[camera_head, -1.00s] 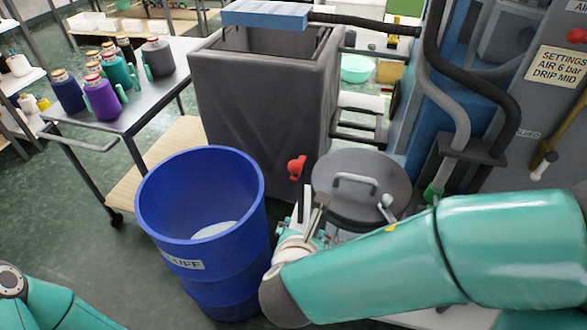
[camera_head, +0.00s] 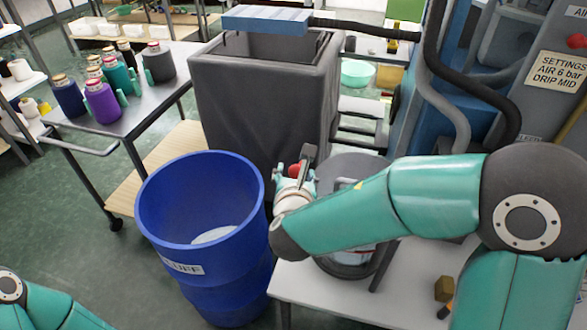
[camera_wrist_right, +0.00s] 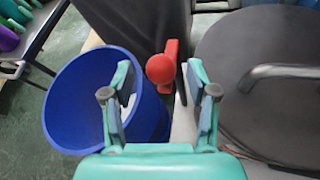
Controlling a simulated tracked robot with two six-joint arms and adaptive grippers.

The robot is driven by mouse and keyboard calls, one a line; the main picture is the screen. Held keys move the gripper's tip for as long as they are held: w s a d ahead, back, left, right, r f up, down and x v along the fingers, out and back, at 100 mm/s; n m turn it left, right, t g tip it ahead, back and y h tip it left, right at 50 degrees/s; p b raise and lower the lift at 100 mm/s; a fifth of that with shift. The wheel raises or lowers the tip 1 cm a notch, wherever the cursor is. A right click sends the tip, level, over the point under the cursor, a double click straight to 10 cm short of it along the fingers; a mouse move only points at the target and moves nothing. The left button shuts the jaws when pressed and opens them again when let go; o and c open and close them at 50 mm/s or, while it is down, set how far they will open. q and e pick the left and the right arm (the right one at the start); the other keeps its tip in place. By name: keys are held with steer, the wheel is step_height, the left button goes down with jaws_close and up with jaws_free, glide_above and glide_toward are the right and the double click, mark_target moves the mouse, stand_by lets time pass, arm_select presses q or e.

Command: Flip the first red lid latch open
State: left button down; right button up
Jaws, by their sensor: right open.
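The red latch (camera_wrist_right: 162,68) has a round knob on a short red bar. It stands at the left edge of the round grey lid (camera_wrist_right: 262,75), which has a bar handle. In the head view, the red knob (camera_head: 295,171) shows right at my right gripper (camera_head: 300,172), which partly covers it, and the lid (camera_head: 340,164) is partly hidden behind my arm. In the right wrist view, my right gripper (camera_wrist_right: 159,82) is open, and the knob appears between and just beyond its fingertips. I cannot tell whether they touch. My left gripper is out of view.
A blue bin (camera_head: 205,240) stands close left of the gripper. A tall dark grey bin (camera_head: 258,110) is behind. The machine with grey hoses (camera_head: 445,80) rises at the right. A cart (camera_head: 150,108) with thread cones is at the left.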

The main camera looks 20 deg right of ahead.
steer(key=shift+x, duration=1.5)
jaws_close()
